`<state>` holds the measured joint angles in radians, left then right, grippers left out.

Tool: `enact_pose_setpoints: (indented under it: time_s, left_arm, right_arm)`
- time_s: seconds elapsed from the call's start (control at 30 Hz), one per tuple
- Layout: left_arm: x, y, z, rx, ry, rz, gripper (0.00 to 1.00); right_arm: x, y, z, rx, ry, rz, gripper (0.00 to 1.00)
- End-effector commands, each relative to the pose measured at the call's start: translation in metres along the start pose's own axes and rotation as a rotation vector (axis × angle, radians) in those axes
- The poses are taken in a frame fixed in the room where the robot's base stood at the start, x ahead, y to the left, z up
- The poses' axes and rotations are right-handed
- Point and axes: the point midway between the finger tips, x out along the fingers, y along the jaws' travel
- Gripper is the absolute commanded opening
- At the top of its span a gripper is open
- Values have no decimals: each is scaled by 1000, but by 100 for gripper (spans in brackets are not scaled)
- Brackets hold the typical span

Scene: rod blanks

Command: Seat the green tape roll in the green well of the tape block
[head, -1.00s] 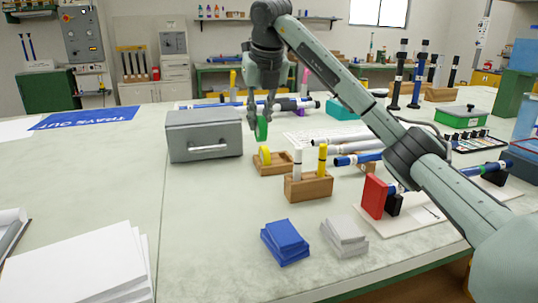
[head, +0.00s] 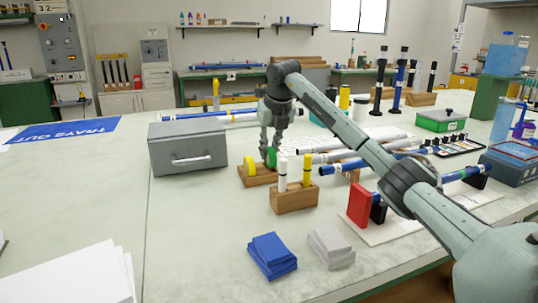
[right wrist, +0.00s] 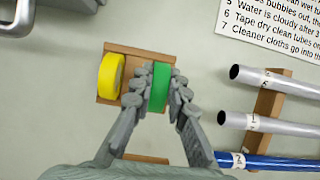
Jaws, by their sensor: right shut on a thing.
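The green tape roll (head: 271,157) stands upright in my right gripper (head: 270,147), which is shut on it. In the right wrist view the green roll (right wrist: 160,85) is between the fingertips of the gripper (right wrist: 160,98), over the right part of the wooden tape block (right wrist: 125,50). The yellow roll (right wrist: 111,75) sits upright in the block's left part. In the head view the tape block (head: 250,181) lies below the green roll. The green well is hidden under the roll and fingers, and I cannot tell whether the roll touches it. My left gripper is not in view.
A wooden holder (head: 294,201) with a white and a yellow marker stands close in front of the block. A grey metal box (head: 187,148) is to the left. White and blue rods (head: 345,167) lie on a rack to the right.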

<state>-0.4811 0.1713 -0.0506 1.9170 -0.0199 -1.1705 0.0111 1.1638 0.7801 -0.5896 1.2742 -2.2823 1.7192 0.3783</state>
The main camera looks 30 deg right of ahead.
Motion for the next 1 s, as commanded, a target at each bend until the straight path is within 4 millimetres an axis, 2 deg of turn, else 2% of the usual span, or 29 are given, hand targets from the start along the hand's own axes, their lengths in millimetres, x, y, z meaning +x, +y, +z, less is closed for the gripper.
enact_pose_setpoints:
  time_s: [0.13,0.5,0.53,0.7,1.0]
  left_arm:
    - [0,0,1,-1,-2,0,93]
    - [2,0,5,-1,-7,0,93]
    - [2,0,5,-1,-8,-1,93]
    - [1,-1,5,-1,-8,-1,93]
    - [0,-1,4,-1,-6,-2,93]
  right_arm:
    - [15,0,-7,1,0,0,0]
    - [19,0,-8,1,-1,-1,0]
    - [19,0,-9,1,-1,-1,16]
    - [19,0,-8,1,0,0,35]
    - [17,0,-8,1,-1,0,35]
